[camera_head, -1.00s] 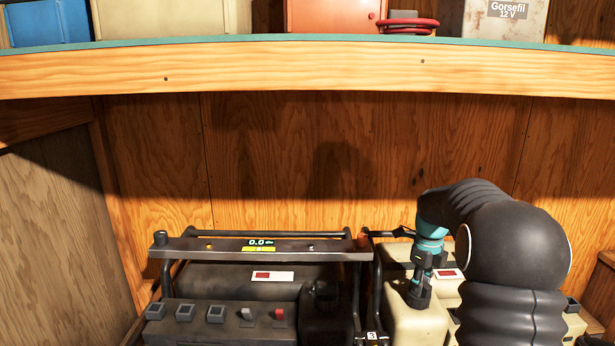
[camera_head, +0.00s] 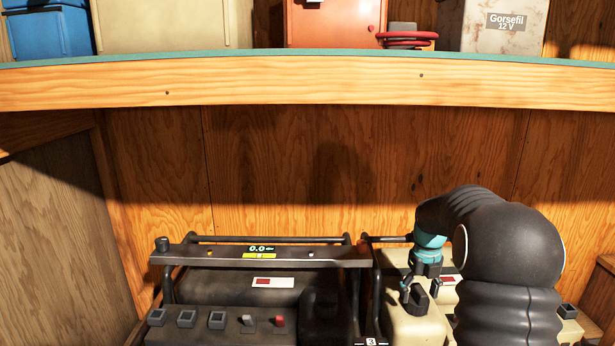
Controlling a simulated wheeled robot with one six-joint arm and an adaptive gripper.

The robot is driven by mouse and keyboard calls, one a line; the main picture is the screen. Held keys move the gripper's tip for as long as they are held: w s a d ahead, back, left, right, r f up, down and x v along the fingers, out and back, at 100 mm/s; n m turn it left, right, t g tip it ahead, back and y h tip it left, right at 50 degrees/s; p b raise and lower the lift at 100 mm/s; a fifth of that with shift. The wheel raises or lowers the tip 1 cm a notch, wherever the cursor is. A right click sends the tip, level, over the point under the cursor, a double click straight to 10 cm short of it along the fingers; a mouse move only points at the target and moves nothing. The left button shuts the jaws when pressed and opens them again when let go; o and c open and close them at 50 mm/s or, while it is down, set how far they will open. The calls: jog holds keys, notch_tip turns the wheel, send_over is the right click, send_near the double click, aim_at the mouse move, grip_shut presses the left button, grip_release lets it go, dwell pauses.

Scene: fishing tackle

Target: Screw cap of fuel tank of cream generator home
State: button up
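The cream generator (camera_head: 405,325) stands at the lower right, partly hidden behind my arm. The dark cap (camera_head: 417,300) sits on the top of its cream fuel tank. My gripper (camera_head: 420,289), teal and black, points down just above the cap. Its fingers look spread apart, one on the left and one on the right, with the cap below and between them. I cannot tell whether a finger touches the cap. The cap's thread and seating are not visible.
A black generator (camera_head: 250,285) with a frame bar and display stands directly to the left. A wooden shelf (camera_head: 300,85) with boxes runs above, and a plank wall (camera_head: 270,170) closes the back. My arm covers much of the right side.

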jog(key=shift+o, duration=0.4)
jog(key=shift+r, duration=0.15)
notch_tip(320, 180, up, 2)
jog(key=shift+r+p, duration=0.2)
jog(key=shift+p, duration=0.75)
jog(key=shift+r, duration=2.3)
